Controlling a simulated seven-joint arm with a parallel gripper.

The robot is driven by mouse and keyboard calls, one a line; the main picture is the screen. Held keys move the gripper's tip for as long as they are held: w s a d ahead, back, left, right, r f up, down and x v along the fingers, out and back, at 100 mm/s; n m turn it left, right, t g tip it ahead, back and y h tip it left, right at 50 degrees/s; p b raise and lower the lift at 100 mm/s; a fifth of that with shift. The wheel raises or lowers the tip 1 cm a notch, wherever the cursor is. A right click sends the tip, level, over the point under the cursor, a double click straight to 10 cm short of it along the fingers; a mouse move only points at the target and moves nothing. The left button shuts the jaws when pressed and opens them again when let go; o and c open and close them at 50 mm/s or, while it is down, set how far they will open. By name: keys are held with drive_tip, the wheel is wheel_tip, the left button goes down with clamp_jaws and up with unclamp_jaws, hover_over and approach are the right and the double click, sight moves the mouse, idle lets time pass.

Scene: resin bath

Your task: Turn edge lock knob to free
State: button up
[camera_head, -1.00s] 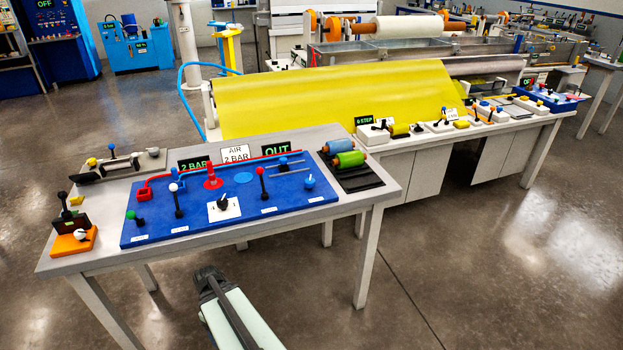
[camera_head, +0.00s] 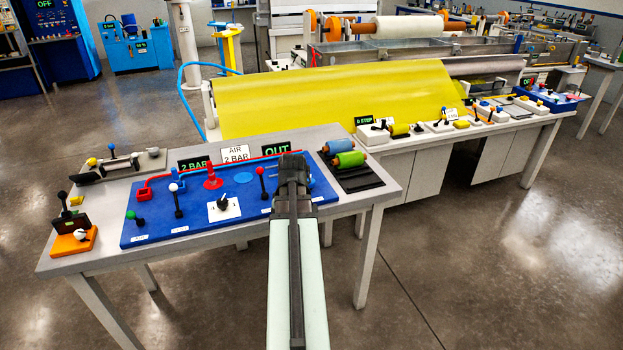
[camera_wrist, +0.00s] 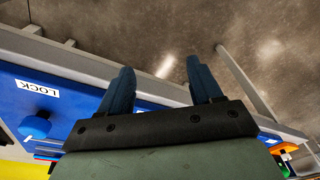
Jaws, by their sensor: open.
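The edge lock knob (camera_wrist: 36,126) is a round blue knob on the blue panel (camera_wrist: 75,113), with a LOCK label (camera_wrist: 37,88) beside it, at the left of the wrist view. In the head view my arm's end covers most or all of it. My gripper (camera_wrist: 160,70) is open and empty. Its two dark fingers are apart, over the panel's edge, with the knob to their left and not between them. In the head view my gripper (camera_head: 292,160) is above the right part of the blue panel (camera_head: 150,235).
A red-topped lever (camera_head: 261,178) stands just left of my gripper. Left of that are a black knob on a white plate (camera_head: 230,212) and a white-topped lever (camera_head: 176,200). Green and blue rolls (camera_head: 349,159) lie to the right. The floor in front is clear.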

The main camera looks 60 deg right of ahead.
drive_tip(key=s+d+r, duration=0.3)
drive_tip(key=d+r, duration=0.3)
drive_tip(key=d, duration=0.1)
drive_tip(key=n+t, duration=0.1)
drive_tip(key=t, duration=0.2)
approach(310, 181)
drive_tip(key=x, duration=0.8)
drive_tip(key=shift+w+d+f, duration=0.1)
drive_tip(key=shift+f, duration=0.15)
drive_tip(key=c, duration=1)
